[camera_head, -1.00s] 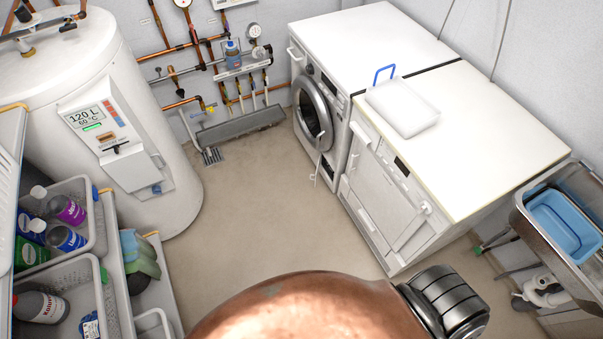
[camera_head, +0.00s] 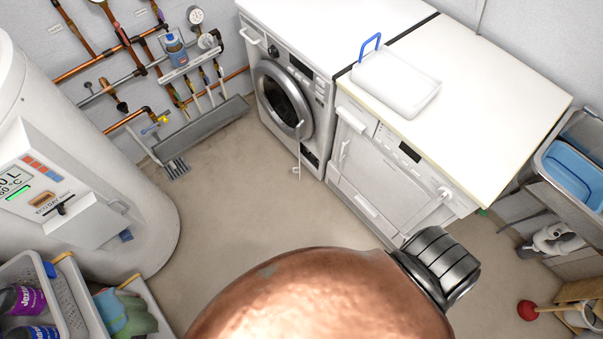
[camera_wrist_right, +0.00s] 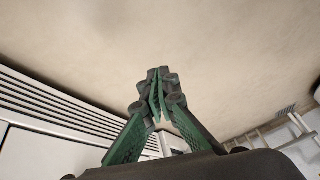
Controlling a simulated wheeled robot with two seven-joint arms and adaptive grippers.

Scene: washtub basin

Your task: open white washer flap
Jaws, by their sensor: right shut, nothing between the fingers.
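The white washer (camera_head: 310,85) with a round dark glass door (camera_head: 283,100) stands at the back centre in the head view. A thin white rod-like part (camera_head: 299,155) hangs at its front, below the door. I cannot clearly make out the washer's flap. My right gripper (camera_wrist_right: 157,80) shows in the right wrist view, with green fingers shut and nothing between them. It is over a plain beige surface, with a white slatted panel (camera_wrist_right: 60,118) on the left. Neither gripper shows in the head view.
A second white machine (camera_head: 385,170) stands right of the washer, with a white tray (camera_head: 397,84) on top. A white tank (camera_head: 60,150) and crates (camera_head: 75,290) are left. A steel sink with a blue basin (camera_head: 572,172) and a red plunger (camera_head: 527,310) are right.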

